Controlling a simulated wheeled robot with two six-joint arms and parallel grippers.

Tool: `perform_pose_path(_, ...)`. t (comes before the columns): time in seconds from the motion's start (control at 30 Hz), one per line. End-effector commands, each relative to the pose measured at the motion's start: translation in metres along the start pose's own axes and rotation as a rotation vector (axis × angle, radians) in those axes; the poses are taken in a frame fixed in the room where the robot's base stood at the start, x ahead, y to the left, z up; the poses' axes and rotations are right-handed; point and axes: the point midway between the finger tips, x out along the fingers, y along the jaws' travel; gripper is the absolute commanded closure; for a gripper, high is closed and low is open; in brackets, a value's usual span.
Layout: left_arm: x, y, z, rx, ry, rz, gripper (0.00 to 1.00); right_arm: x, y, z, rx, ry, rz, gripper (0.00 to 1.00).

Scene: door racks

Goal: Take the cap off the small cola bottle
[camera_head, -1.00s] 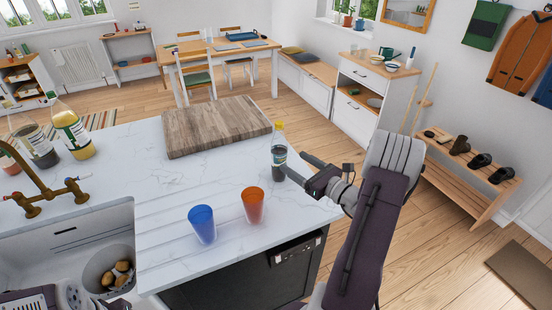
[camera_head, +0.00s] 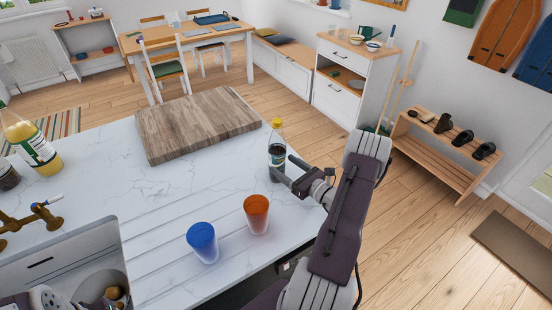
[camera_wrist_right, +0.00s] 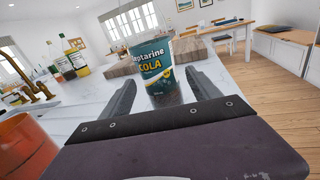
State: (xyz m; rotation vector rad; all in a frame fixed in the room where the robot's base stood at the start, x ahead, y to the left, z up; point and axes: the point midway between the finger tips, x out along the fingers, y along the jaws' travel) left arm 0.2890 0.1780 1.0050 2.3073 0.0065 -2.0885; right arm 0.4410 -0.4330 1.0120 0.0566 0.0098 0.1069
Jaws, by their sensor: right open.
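The small cola bottle (camera_head: 277,154) stands upright near the right edge of the marble worktop, with dark liquid and a yellow cap (camera_head: 276,123) on top. My right gripper (camera_head: 281,165) is open at the bottle's lower body. In the right wrist view, the bottle's teal cola label (camera_wrist_right: 153,60) shows between the two spread fingers (camera_wrist_right: 160,82). A gap shows on each side, and nothing is gripped. The cap is out of the top of that view.
A blue cup (camera_head: 203,243) and an orange cup (camera_head: 257,214) stand on the worktop (camera_head: 110,180) in front of the bottle. A wooden board (camera_head: 195,124) lies behind it to the left. The sink (camera_head: 75,255) and a yellow-filled bottle (camera_head: 32,146) are at the left.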

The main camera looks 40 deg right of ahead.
Motion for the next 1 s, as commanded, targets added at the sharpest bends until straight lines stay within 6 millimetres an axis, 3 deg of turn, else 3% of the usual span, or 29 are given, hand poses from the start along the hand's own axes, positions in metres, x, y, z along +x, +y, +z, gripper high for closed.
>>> perform_pose_path(0.1, -0.006, 0.0, -0.001, 0.0, 0.0, 0.0, 0.35, 0.019, 0.002, 0.006, -0.006, -0.003, 0.006, 0.29)
perform_pose_path(0.33, -0.008, 0.0, -0.001, 0.0, 0.0, 0.0, 0.35, 0.03, 0.001, 0.006, -0.005, -0.003, 0.006, 0.29)
perform_pose_path(0.6, -0.017, 0.0, -0.002, 0.0, 0.0, 0.0, 0.35, 0.072, 0.001, 0.006, -0.005, -0.003, 0.004, 0.29)
perform_pose_path(0.83, -0.016, 0.0, -0.002, 0.0, 0.0, 0.0, 0.35, 0.074, 0.001, 0.005, -0.004, -0.003, 0.003, 0.29)
perform_pose_path(1.0, -0.016, 0.0, -0.002, 0.0, 0.0, 0.0, 0.35, 0.074, 0.001, 0.005, -0.005, -0.003, 0.003, 0.76)
